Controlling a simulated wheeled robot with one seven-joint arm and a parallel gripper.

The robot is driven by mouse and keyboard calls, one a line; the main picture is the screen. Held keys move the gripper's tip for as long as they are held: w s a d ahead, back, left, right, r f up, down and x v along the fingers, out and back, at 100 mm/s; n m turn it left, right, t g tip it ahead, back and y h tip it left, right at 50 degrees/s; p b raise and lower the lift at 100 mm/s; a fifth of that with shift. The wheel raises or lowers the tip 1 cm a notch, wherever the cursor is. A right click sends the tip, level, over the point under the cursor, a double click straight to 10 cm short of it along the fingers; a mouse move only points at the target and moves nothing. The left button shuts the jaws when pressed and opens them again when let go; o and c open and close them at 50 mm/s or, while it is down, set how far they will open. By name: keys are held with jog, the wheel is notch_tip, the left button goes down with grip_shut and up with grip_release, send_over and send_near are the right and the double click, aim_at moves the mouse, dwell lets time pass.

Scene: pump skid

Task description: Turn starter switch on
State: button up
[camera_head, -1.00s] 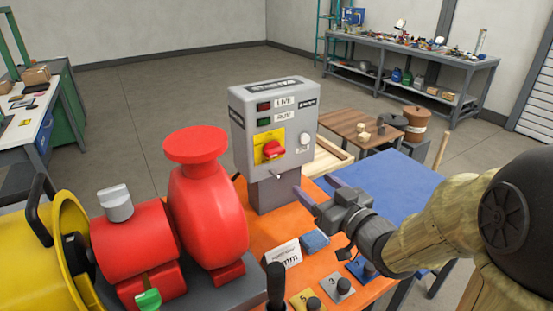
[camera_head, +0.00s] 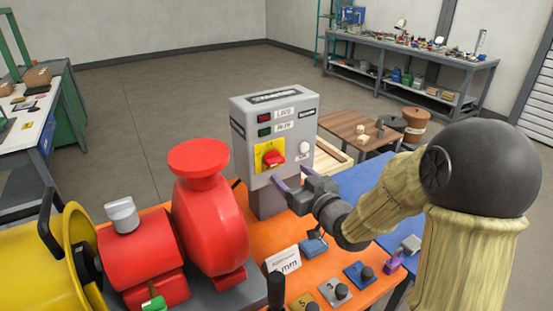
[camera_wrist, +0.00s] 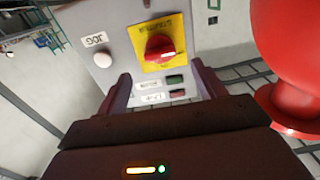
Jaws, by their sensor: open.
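The grey starter box (camera_head: 278,140) stands on a grey post on the orange bench. Its red rotary starter switch (camera_head: 274,159) sits on a yellow plate (camera_head: 266,151) on the front face. In the wrist view the red switch (camera_wrist: 160,48) is upside down, with its white mark pointing to the picture's right. My gripper (camera_head: 289,184) is open and empty, just in front of the box and below the switch. In the wrist view its two fingers (camera_wrist: 163,98) straddle the labels, apart from the switch. I cannot tell whether a fingertip touches the box.
A white JOG button (camera_head: 303,147) and two indicators, red (camera_head: 264,118) and green (camera_head: 264,132), are on the box. A red pump (camera_head: 206,215) stands close on the left. Numbered blocks (camera_head: 335,290) lie in front.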

aim_at(278, 163)
jog(key=p+x, duration=0.1)
jog(key=x, duration=0.7)
jog(key=shift+a, duration=0.15)
jog(key=c, duration=1)
